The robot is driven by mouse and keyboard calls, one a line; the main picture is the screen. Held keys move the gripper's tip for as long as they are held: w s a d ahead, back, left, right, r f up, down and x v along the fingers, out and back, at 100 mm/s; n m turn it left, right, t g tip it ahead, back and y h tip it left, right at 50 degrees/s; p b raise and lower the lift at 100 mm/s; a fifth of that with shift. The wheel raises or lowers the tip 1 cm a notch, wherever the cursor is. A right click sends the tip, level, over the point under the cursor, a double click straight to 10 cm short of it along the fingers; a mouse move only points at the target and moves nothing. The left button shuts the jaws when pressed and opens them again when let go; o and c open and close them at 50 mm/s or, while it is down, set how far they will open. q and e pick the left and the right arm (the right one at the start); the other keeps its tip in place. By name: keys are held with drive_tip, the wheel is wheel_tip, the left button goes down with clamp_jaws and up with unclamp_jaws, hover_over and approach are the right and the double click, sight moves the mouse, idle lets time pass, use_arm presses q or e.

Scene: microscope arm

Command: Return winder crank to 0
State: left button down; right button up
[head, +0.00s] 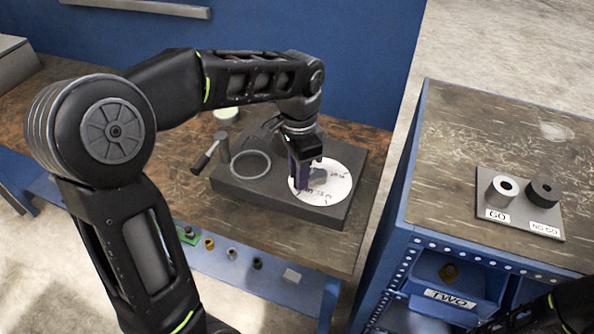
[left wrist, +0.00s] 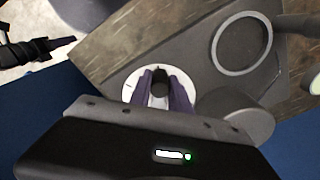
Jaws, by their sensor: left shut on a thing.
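The winder's round white dial (head: 338,190) with dark markings lies on a dark grey base block (head: 270,200) on the bench. It also shows in the left wrist view (left wrist: 131,88). My left gripper (head: 306,178) points down over the dial. Its purple fingers (left wrist: 161,92) are shut on the crank's dark round knob (left wrist: 160,80), near the dial's middle. The fingers hide most of the crank, and I cannot read which mark it points to. Part of my right arm (head: 560,308) shows at the lower right; its jaw state is unclear.
A grey ring (head: 251,165) and a black-handled lever (head: 205,160) are left of the dial on the block. A blue cabinet at the right carries a GO / NO GO gauge plate (head: 520,222). Several small parts lie on the shelf below the bench.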

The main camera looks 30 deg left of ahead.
idle(0.4)
use_arm(q)
drive_tip(key=c, duration=1.2)
unclamp_jaws()
drive_tip(key=shift+r, duration=0.15)
wheel_tip(320, 180, up, 8)
drive_tip(key=shift+d+f, duration=0.1)
drive_tip(key=shift+f, duration=0.1)
